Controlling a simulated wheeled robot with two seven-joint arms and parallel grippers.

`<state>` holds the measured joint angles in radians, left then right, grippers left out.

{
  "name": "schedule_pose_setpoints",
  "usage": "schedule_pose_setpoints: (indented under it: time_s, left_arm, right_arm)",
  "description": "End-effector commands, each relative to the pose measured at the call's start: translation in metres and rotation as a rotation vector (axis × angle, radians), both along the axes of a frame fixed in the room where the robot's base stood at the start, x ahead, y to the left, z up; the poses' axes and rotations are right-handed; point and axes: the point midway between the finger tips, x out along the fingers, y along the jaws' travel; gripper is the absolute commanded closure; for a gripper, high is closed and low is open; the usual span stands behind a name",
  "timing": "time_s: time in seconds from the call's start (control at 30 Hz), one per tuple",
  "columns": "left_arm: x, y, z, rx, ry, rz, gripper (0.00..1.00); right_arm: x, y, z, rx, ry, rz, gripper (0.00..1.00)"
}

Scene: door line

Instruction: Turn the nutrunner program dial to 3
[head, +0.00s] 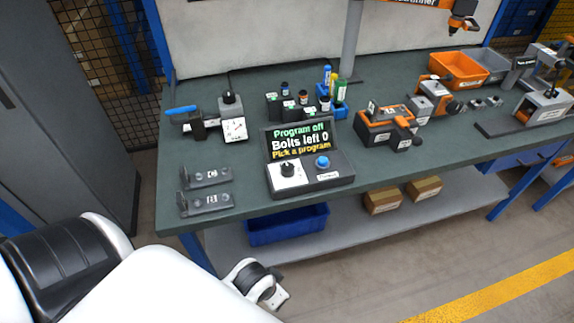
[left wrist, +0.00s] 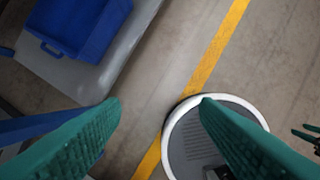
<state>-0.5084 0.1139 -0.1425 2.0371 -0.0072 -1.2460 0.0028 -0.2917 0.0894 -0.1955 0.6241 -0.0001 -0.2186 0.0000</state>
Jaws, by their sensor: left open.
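The nutrunner controller (head: 328,178) stands at the front edge of the green bench in the head view. Its black program dial (head: 287,169) sits on a white plate at the left, with a blue button (head: 322,162) to the right. The screen (head: 300,141) reads "Program off", "Bolts left 0", "Pick a program". The dial's pointer is too small to read. My left gripper (left wrist: 160,102) shows in the left wrist view with its green fingers apart and nothing between them. It is away from the dial, over the floor in front of the bench.
Two small dark brackets (head: 207,202) lie left of the controller. A gauge with a white face (head: 234,129) and orange-black fixtures (head: 383,123) stand farther back. A blue bin (head: 287,227) is on the lower shelf; it also shows in the left wrist view (left wrist: 85,22).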

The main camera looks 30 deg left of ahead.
Motion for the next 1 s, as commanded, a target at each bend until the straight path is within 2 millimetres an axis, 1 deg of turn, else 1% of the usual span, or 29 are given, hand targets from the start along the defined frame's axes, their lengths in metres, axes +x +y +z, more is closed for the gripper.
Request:
schedule_pose_setpoints:
  time_s: [0.03, 0.17, 0.2, 0.27, 0.3, 0.37, 0.4, 0.47, 0.5, 0.57, 0.6, 0.67, 0.7, 0.73, 0.77, 0.8, 0.83, 0.87, 0.9, 0.97, 1.0]
  left_arm:
    - [0.005, 0.001, 0.018, 0.004, -0.027, -0.001, 0.44]
    - [0.026, 0.004, 0.067, 0.03, -0.131, -0.008, 0.44]
    - [0.039, 0.006, 0.086, 0.048, -0.197, -0.014, 0.44]
    - [0.063, 0.007, 0.113, 0.076, -0.31, -0.025, 0.44]
    - [0.079, 0.008, 0.129, 0.096, -0.39, -0.034, 0.44]
    - [0.105, 0.007, 0.154, 0.128, -0.518, -0.054, 0.44]
    - [0.122, 0.006, 0.17, 0.147, -0.606, -0.071, 0.44]
    - [0.145, 0.002, 0.195, 0.174, -0.735, -0.101, 0.44]
    - [0.16, -0.002, 0.211, 0.193, -0.82, -0.127, 0.44]
    - [0.18, -0.009, 0.237, 0.218, -0.951, -0.172, 0.44]
    - [0.192, -0.015, 0.255, 0.236, -1.042, -0.209, 0.44]
    - [0.208, -0.028, 0.284, 0.263, -1.186, -0.279, 0.44]
    - [0.218, -0.039, 0.304, 0.282, -1.288, -0.341, 0.44]
    - [0.224, -0.049, 0.32, 0.297, -1.37, -0.394, 0.44]
    - [0.229, -0.06, 0.335, 0.313, -1.452, -0.457, 0.44]
    - [0.233, -0.076, 0.354, 0.332, -1.561, -0.555, 0.44]
    - [0.234, -0.09, 0.367, 0.348, -1.642, -0.642, 0.44]
    - [0.234, -0.103, 0.377, 0.362, -1.715, -0.736, 0.44]
    - [0.231, -0.121, 0.387, 0.38, -1.802, -0.873, 0.44]
    - [0.225, -0.146, 0.393, 0.406, -1.899, -1.1, 0.44]
    - [0.22, -0.159, 0.39, 0.423, -1.94, -1.266, 0.44]
  right_arm:
    - [-0.007, 0.001, -0.002, 0.001, 0.009, 0.0, 0.64]
    - [-0.017, 0.005, -0.004, 0.006, 0.025, 0.0, 0.64]
    - [-0.017, 0.007, -0.005, 0.008, 0.025, 0.0, 0.64]
    - [-0.017, 0.01, -0.005, 0.012, 0.025, 0.0, 0.64]
    - [-0.016, 0.012, -0.006, 0.014, 0.024, -0.001, 0.64]
    - [-0.015, 0.014, -0.006, 0.016, 0.023, 0.001, 0.64]
    - [-0.015, 0.015, -0.006, 0.018, 0.022, 0.001, 0.64]
    - [-0.013, 0.015, -0.006, 0.018, 0.02, 0.001, 0.64]
    - [-0.012, 0.015, -0.006, 0.017, 0.019, 0.001, 0.64]
    - [-0.011, 0.015, -0.006, 0.018, 0.017, 0.001, 0.64]
    - [-0.01, 0.015, -0.006, 0.017, 0.015, 0.002, 0.64]
    - [-0.009, 0.014, -0.006, 0.016, 0.014, 0.002, 0.64]
    - [-0.008, 0.013, -0.006, 0.016, 0.013, 0.002, 0.64]
    - [-0.008, 0.012, -0.006, 0.015, 0.012, 0.002, 0.64]
    - [-0.008, 0.012, -0.006, 0.013, 0.013, 0.002, 0.64]
    - [-0.008, 0.011, -0.006, 0.012, 0.013, 0.002, 0.64]
    - [-0.008, 0.01, -0.006, 0.012, 0.013, 0.002, 0.64]
    - [-0.008, 0.009, -0.006, 0.011, 0.013, 0.003, 0.64]
    - [-0.008, 0.009, -0.006, 0.01, 0.013, 0.003, 0.64]
    - [-0.008, 0.008, -0.006, 0.009, 0.012, 0.003, 0.64]
    - [-0.008, 0.007, -0.006, 0.008, 0.012, 0.003, 0.64]
